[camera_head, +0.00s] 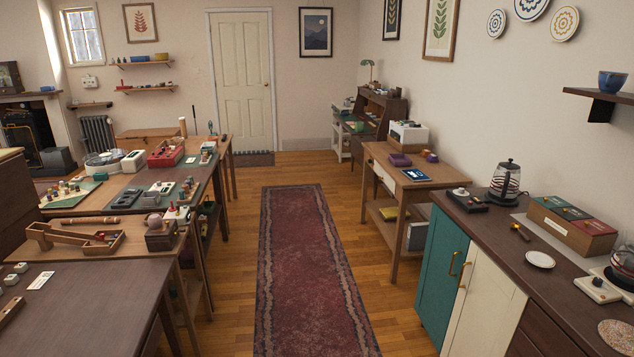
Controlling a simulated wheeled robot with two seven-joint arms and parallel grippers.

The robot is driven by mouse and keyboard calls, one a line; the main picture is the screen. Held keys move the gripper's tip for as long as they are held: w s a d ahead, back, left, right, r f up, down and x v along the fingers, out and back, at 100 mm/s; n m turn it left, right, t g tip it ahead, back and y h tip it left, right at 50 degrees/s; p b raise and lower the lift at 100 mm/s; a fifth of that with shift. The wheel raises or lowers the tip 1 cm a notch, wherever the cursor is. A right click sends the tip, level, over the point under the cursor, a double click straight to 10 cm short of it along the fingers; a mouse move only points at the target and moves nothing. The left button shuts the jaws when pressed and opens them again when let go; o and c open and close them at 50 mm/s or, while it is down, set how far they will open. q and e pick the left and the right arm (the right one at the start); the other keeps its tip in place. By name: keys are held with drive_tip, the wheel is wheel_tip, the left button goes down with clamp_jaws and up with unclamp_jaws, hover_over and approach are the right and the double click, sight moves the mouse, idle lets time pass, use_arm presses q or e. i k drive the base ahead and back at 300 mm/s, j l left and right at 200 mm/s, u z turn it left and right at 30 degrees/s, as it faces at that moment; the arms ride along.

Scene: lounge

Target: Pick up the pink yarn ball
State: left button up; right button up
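A small pink ball (153,219), which looks like the pink yarn ball, sits at a brown box (160,238) near the right end of a wooden table on the left side of the room. It is small in the picture, and I cannot tell whether it rests on the box or just behind it. Neither of my grippers shows in the head view.
A wooden tray (108,249) lies left of the box. A dark table (90,300) stands in the left foreground. The red runner rug (305,260) marks a clear aisle. A counter with teal and cream cabinets (443,270) and a wooden side table (420,178) stand right.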

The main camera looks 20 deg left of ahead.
sight(155, 221)
drive_tip(key=i+u, duration=0.95)
drive_tip(key=i+l+u, duration=0.2)
drive_tip(key=u, duration=0.3)
drive_tip(key=i+l+u, duration=0.55)
drive_tip(key=l, duration=0.25)
drive_tip(key=i+l+u, duration=0.15)
drive_tip(key=l, duration=0.2)
drive_tip(key=i+l+u, duration=0.1)
drive_tip(key=l, duration=0.25)
